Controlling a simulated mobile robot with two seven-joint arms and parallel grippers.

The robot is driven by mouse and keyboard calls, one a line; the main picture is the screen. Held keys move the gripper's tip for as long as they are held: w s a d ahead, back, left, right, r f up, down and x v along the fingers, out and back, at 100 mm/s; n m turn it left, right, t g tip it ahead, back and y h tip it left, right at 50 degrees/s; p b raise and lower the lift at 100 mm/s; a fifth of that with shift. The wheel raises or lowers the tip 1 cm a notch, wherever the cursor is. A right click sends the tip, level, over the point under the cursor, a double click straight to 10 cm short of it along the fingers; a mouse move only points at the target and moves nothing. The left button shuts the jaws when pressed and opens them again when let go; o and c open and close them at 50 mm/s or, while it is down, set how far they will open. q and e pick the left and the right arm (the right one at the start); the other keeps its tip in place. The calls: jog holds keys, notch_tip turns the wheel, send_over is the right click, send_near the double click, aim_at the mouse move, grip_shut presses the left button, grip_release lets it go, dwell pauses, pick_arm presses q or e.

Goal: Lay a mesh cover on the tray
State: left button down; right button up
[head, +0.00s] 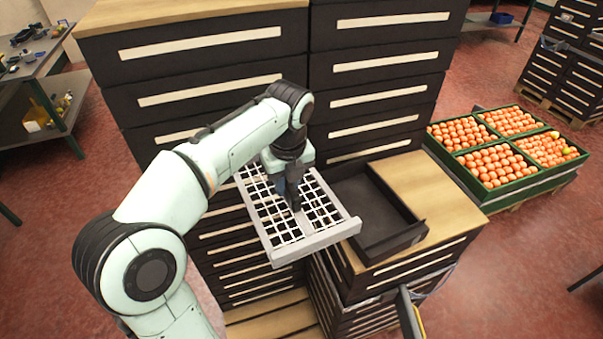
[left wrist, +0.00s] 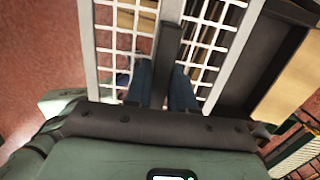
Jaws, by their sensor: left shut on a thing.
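The mesh cover (head: 270,225) is a pale grey frame with a white grid. My left gripper (head: 291,198) is shut on its middle bar and holds it roughly level. In the left wrist view the fingers (left wrist: 160,88) sit at the bar of the cover (left wrist: 88,50). The tray (head: 372,207) is dark, shallow and empty, and sits on the wooden-topped stack to the right of the cover. The cover's right side overlaps the tray's left side in the head view; whether they touch I cannot tell. My right gripper is not in view.
Tall stacks of dark crates (head: 205,75) stand behind the cover. Bare wood (head: 430,190) lies right of the tray. Green crates of oranges (head: 490,185) stand at the right. A dark, yellow-edged bar (head: 408,312) rises at the bottom. A workbench (head: 35,65) is at the far left.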

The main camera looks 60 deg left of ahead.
aim_at(311, 187)
pick_arm(q)
jog(key=shift+w+d+f, duration=0.1)
jog(key=shift+w+d, duration=0.2)
jog(key=shift+w, duration=0.35)
jog(key=w, duration=0.2)
jog(key=w+d+p, duration=0.1)
jog(key=w, duration=0.1)
jog(key=shift+w+f, duration=0.1)
jog(key=shift+f, duration=0.3)
jog(key=w+d+f+p, duration=0.1)
jog(key=w+d+p, duration=0.1)
jog(key=w, duration=0.6)
jog(key=w+d+f+p, duration=0.2)
jog(key=w+d, duration=0.1)
jog(key=w, duration=0.4)
jog(key=f, duration=0.1)
jog(key=f+b, duration=0.1)
jog(key=f, duration=0.3)
jog(key=shift+w+a+f, duration=0.1)
jog(key=shift+a+f, duration=0.15)
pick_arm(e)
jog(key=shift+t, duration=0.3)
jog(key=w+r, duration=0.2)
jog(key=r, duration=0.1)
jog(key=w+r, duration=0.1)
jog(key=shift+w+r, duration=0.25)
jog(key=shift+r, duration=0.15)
